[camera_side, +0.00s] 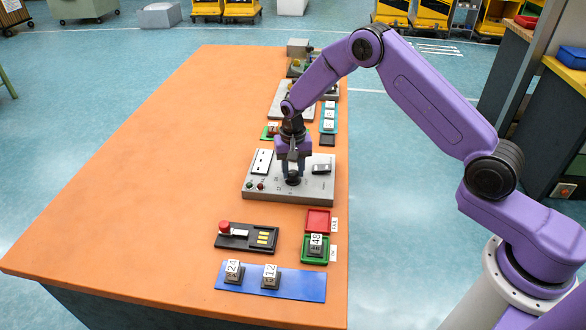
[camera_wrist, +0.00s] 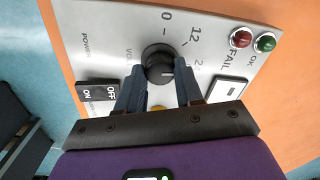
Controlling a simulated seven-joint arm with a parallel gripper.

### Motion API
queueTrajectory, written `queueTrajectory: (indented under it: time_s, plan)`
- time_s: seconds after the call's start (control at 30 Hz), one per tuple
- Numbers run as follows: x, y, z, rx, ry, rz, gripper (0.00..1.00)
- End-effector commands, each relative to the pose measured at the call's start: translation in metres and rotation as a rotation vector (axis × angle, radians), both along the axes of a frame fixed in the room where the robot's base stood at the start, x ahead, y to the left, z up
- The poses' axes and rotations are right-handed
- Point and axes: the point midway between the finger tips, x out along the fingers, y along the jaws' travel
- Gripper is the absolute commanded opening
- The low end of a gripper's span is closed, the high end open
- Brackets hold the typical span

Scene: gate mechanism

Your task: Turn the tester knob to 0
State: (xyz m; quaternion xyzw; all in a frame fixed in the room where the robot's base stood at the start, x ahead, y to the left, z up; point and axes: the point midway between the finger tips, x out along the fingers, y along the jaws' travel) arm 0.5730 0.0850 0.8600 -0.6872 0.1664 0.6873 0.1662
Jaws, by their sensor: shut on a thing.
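The tester (camera_side: 318,188) is a grey panel box near the table's right edge. In the wrist view its panel (camera_wrist: 105,25) shows the black round tester knob (camera_wrist: 157,58), with the marks 0, 12 and a partly hidden 2-something around it. The knob's pale pointer line lies on the right of its face, turned away from the 0; its exact setting is hard to read. My gripper (camera_side: 292,168) points down at the knob. In the wrist view my gripper (camera_wrist: 160,72) has one finger on each side of the knob, shut on it.
On the panel are an ON/OFF power switch (camera_wrist: 98,96), a red FAIL lamp (camera_wrist: 241,39) and a green OK lamp (camera_wrist: 265,43). A blue strip (camera_side: 250,282) with numbered blocks, a red tray (camera_side: 318,221) and a green tray (camera_side: 306,256) lie in front. The table's left side is clear.

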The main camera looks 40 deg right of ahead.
Motion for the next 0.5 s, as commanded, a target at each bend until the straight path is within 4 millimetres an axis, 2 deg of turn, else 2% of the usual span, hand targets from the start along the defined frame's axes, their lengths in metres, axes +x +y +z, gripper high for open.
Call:
queueTrajectory:
  time_s: [0.5]
  plan:
    - [0.0004,0.0003,0.0008,0.000,0.000,0.489,0.05]
